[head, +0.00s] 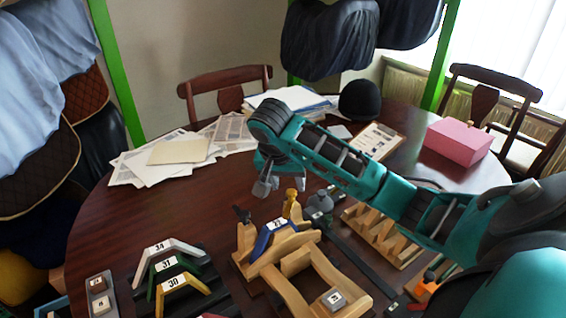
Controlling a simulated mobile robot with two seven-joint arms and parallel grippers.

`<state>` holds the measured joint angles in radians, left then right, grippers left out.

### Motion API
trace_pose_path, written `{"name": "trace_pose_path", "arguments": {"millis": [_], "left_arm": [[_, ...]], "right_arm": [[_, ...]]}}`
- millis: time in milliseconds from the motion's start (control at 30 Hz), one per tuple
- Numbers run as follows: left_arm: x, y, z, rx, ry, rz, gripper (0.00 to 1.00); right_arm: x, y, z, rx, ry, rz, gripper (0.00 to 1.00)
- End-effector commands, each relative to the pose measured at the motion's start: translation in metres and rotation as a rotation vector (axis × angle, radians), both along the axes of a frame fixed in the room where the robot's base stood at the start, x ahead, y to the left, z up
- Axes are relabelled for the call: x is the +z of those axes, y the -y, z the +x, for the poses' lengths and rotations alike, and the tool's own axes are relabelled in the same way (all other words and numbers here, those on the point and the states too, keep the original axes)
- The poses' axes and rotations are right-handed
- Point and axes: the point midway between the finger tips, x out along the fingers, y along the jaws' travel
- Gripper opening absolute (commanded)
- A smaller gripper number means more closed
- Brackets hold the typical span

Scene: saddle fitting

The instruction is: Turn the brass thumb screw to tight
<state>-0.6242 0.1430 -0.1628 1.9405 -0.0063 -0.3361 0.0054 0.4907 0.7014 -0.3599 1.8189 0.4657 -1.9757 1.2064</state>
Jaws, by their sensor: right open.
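A wooden saddle tree (331,274) lies at the front middle of the table, with a blue numbered gullet plate (264,239) across its raised end. A brass-yellow upright piece (291,205), which looks like the thumb screw, stands at the far side of that end. A dark knob (242,214) stands at its left. How tight the screw is cannot be told. My right gripper (267,187) points down just left of and above the brass piece, open, empty and apart from it. My left gripper is not in view.
Numbered white, green and yellow gullet plates (183,283) stand at front left. A slotted wooden rack (384,236) is to the right. Papers (168,155), a clipboard (377,139), a black helmet (360,101) and a pink box (458,142) lie farther back. The table's left middle is clear.

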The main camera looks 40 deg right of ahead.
Motion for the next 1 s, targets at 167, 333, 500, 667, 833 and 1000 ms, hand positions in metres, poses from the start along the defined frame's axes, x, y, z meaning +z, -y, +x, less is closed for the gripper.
{"name": "trace_pose_path", "arguments": {"millis": [167,333,500,667,833,1000], "left_arm": [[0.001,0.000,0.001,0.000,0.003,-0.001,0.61],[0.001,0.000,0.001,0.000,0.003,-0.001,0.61],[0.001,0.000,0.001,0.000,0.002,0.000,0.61],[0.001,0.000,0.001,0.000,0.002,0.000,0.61],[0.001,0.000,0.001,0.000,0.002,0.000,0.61],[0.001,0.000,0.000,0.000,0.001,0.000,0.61]], "right_arm": [[0.034,-0.009,-0.002,0.005,0.009,-0.010,0.52],[0.052,-0.016,-0.006,0.002,0.005,-0.007,0.52],[0.070,-0.022,-0.010,-0.001,0.003,-0.008,0.52],[0.082,-0.028,-0.011,0.002,0.005,-0.005,0.52],[0.088,-0.030,-0.013,0.000,0.000,-0.004,0.52],[0.090,-0.031,-0.014,-0.001,-0.002,-0.004,0.52]]}}
